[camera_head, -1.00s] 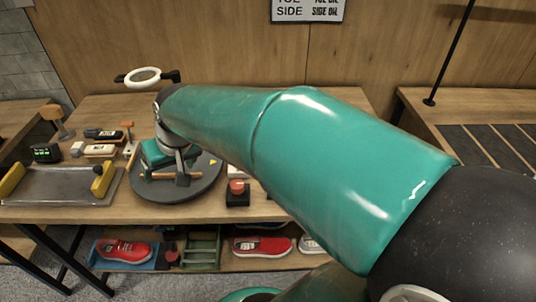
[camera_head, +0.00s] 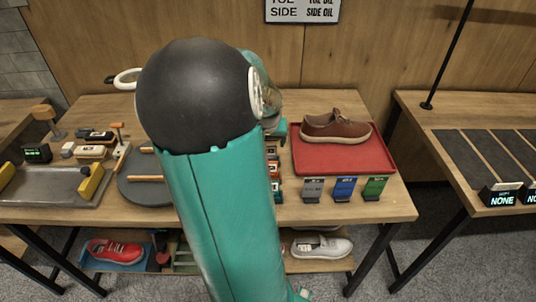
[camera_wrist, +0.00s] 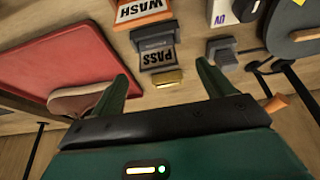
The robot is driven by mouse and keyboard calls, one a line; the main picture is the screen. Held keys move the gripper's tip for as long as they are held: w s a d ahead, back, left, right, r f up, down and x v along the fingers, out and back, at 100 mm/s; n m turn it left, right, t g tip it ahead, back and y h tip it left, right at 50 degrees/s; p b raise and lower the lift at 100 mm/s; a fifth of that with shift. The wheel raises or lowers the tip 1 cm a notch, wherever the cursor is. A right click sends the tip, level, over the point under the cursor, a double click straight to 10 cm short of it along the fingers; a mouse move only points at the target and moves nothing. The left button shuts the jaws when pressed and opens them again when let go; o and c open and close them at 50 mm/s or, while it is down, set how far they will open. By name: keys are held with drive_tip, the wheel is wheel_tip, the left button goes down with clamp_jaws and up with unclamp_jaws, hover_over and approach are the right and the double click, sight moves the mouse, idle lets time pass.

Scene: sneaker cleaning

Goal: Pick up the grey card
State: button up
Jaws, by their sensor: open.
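A grey card (camera_head: 313,188) stands at the table's front edge, left of a blue card (camera_head: 344,188) and a green card (camera_head: 375,187). I cannot make it out for sure in the wrist view. My gripper (camera_wrist: 165,86) is open and empty in the wrist view, with a finger on each side. A grey block marked PASS (camera_wrist: 157,45) and a small gold piece (camera_wrist: 167,78) show near the gap between the fingers. My arm hides most of the gripper in the head view.
A red tray (camera_head: 372,159) holding a brown shoe (camera_head: 336,126) lies behind the cards. A dark turntable (camera_head: 140,190) is at left, partly hidden by my arm. Shoes sit on the lower shelf.

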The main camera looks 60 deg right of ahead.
sight(271, 149)
drive_tip(key=x, duration=0.7)
drive_tip(key=shift+s+d, duration=0.1)
drive_tip(key=shift+d, duration=0.1)
drive_tip(key=c, duration=1)
